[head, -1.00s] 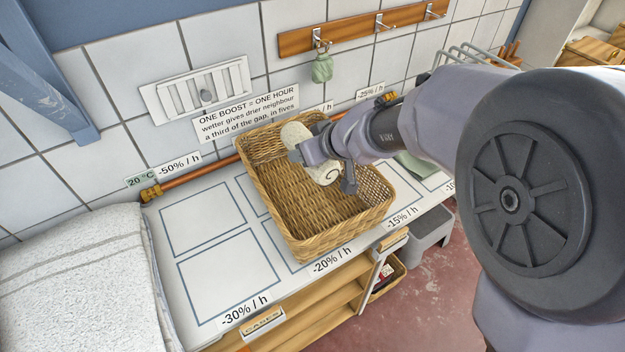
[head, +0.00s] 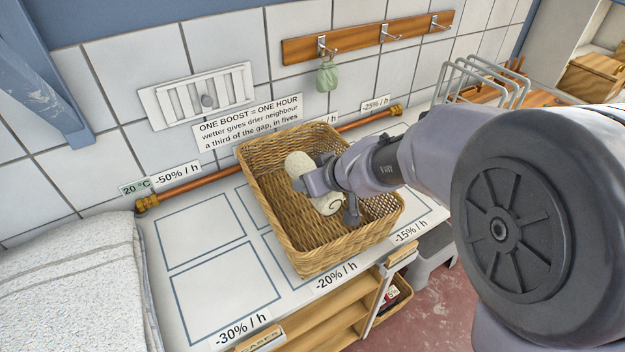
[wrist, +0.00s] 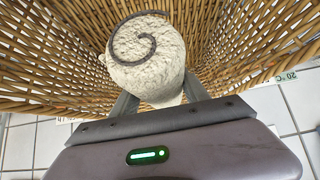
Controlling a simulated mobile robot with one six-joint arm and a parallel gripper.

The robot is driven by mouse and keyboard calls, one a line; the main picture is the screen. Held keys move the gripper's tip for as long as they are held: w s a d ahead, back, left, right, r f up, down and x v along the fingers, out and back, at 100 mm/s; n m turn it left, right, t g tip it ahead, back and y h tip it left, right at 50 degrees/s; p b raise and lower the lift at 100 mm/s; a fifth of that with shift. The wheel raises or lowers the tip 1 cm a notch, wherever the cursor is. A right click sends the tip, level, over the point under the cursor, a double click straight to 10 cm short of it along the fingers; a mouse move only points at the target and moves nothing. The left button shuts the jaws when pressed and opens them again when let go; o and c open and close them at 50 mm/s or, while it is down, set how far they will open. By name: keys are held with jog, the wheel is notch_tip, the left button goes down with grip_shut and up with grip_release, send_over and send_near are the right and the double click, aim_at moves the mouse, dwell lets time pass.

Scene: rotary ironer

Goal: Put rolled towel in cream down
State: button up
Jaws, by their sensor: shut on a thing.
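The rolled cream towel (head: 300,166) is inside the wicker basket (head: 277,231), tilted, with its spiral end toward the right front. My gripper (head: 328,194) is shut around the towel's middle, reaching in over the basket's right side. In the wrist view the towel (wrist: 148,60) shows its spiral end between the two fingers of my gripper (wrist: 160,98), with woven walls on both sides. Whether the towel's underside touches the basket floor is hidden.
The basket stands on a white shelf (head: 179,265) marked with blue-outlined squares and percentage labels. A copper pipe (head: 190,187) runs along the tiled wall behind. A white folded cloth (head: 70,285) lies at left. A green pouch (head: 327,77) hangs from a hook. A wire rack (head: 487,75) stands at right.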

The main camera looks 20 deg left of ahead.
jog(key=shift+f, duration=0.15)
jog(key=o, duration=1.4)
jog(key=shift+r, duration=0.25)
jog(key=shift+r+p, duration=0.75)
jog(key=shift+p, duration=0.45)
jog(key=s+d+r+m+p, duration=0.2)
jog(key=s+d+r+m, duration=0.3)
jog(key=s+d+r, duration=0.8)
jog(key=s+d+f+m+h, duration=0.1)
jog(key=s+d+m+h, duration=0.3)
jog(key=s+d+m, duration=0.5)
jog(key=s+d, duration=0.2)
jog(key=d, duration=0.3)
jog(key=shift+s+d+h, duration=0.25)
jog(key=shift+s+h, duration=0.1)
jog(key=shift+h, duration=0.05)
